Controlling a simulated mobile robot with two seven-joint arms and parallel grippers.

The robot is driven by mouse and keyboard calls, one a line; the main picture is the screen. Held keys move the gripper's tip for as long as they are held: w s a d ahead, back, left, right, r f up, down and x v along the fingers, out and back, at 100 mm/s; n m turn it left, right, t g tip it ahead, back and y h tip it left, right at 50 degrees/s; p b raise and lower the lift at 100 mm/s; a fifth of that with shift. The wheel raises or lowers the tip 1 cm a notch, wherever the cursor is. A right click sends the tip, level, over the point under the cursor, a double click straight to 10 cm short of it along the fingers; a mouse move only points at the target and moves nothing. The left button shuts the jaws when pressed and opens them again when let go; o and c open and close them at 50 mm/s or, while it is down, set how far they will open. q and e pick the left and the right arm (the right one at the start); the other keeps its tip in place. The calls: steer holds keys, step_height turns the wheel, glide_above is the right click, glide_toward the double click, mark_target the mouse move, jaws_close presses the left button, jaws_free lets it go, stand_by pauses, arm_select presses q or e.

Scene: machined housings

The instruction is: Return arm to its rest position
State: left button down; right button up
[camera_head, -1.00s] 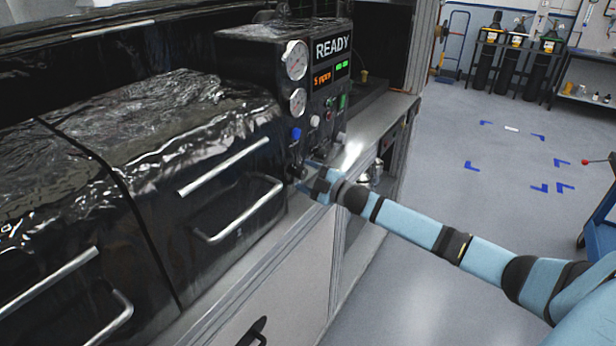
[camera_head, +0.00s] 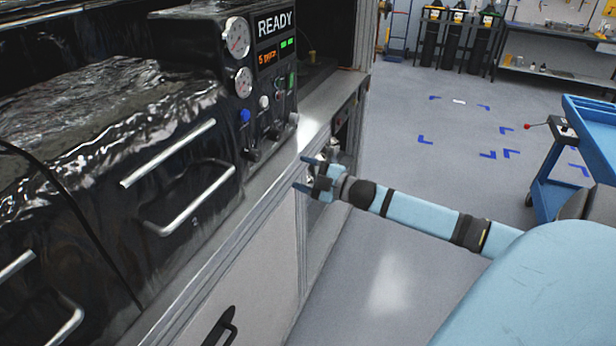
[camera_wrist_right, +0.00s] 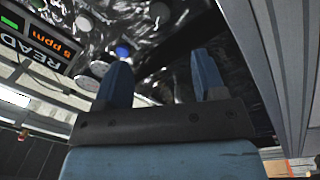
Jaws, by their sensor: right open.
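My right gripper (camera_head: 304,173) is open and empty, at the end of my blue right arm (camera_head: 418,213). It is apart from the black control panel (camera_head: 262,98), in front of the bench edge and lower right of the panel's knobs. In the right wrist view the two blue fingers of the right gripper (camera_wrist_right: 163,82) stand apart with nothing between them. The panel's READY display (camera_wrist_right: 38,42) shows upside down beyond them. My left gripper is not in view.
Drawer handles (camera_head: 190,200) stick out from the black glossy cabinet at left. A metal ledge (camera_head: 275,165) runs below the panel. A blue cart (camera_head: 548,178) stands at right. Open floor (camera_head: 400,135) with blue corner marks lies between. Gas cylinders (camera_head: 452,40) stand at the back.

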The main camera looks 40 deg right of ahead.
steer(key=shift+s+d, duration=0.15)
steer(key=shift+s, duration=0.3)
stand_by(0.3)
steer(key=s+a+f+m+g+h+p, duration=0.3)
steer(key=s+a+f+m, duration=0.4)
steer(key=s+a+f, duration=0.55)
steer(key=s+a+f+m+g+p, duration=0.1)
steer(key=s+a+f+m, duration=0.1)
steer(key=s+a, duration=0.4)
steer(key=s+a+f+m+g+p, duration=0.1)
steer(key=s+a+f+m+g, duration=0.1)
steer(key=s+a, duration=0.4)
steer(key=a+f+m, duration=0.1)
steer(key=a+f, duration=0.1)
steer(key=a, duration=0.2)
steer(key=shift+s+m+g+h+p, duration=0.15)
steer(key=shift+m+g+h+p, duration=0.15)
steer(key=shift+f, duration=0.1)
